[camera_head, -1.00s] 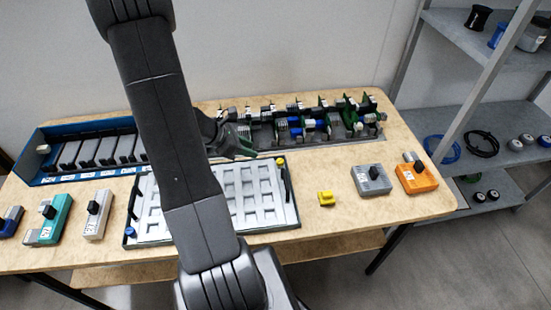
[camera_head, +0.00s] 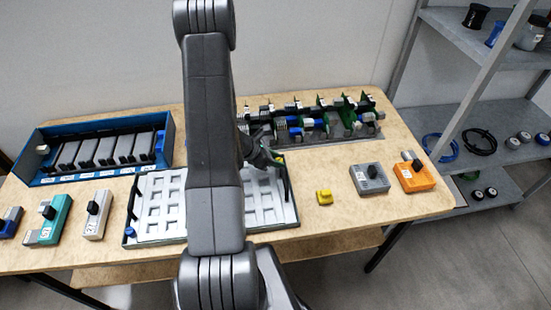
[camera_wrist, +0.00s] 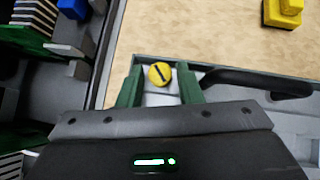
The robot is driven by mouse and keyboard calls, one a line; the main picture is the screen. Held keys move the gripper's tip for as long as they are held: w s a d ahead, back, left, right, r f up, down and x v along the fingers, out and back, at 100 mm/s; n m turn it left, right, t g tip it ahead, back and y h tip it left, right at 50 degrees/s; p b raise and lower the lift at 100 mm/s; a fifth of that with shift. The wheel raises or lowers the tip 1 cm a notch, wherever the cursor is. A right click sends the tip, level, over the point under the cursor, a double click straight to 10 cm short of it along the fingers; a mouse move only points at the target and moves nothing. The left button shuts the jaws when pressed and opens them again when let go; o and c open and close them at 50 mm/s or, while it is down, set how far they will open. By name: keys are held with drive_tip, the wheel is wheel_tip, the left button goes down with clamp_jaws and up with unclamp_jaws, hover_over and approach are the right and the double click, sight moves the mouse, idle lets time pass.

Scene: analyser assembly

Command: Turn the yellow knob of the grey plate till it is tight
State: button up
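The grey plate (camera_head: 160,205) lies on the table, a tray-like panel with rectangular recesses and black handles. Its yellow knob (camera_wrist: 160,74) shows in the wrist view as a round cap with a dark slot, at the plate's corner. My gripper (camera_wrist: 160,88) is open, with one green finger on each side of the knob; a gap shows on both sides. In the head view my gripper (camera_head: 268,158) is over the plate's far right corner, and my arm hides the plate's middle and most of the knob.
A blue knob (camera_head: 130,232) is at the plate's near left corner. A loose yellow block (camera_head: 324,197) lies right of the plate. Behind stand a blue rack (camera_head: 70,180) and a rail assembly (camera_head: 340,139). Grey (camera_head: 370,179) and orange (camera_head: 414,177) modules lie at the right.

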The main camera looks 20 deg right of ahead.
drive_tip(key=shift+c, duration=0.2)
clamp_jaws()
drive_tip(key=shift+w+m+g, duration=0.1)
drive_tip(key=shift+m+g, duration=0.2)
drive_tip(key=shift+m, duration=0.1)
drive_tip(key=m+g+p, duration=0.1)
drive_tip(key=m+g, duration=0.1)
drive_tip(key=m, duration=0.1)
drive_tip(key=shift+w+y, duration=0.2)
drive_tip(key=shift+y, duration=0.1)
drive_tip(key=shift+w+d+m+g+y, duration=0.15)
drive_tip(key=shift+m+g+y, duration=0.55)
drive_tip(key=shift+m+g, duration=0.95)
drive_tip(key=shift+m, duration=0.35)
drive_tip(key=shift+o, duration=0.2)
unclamp_jaws()
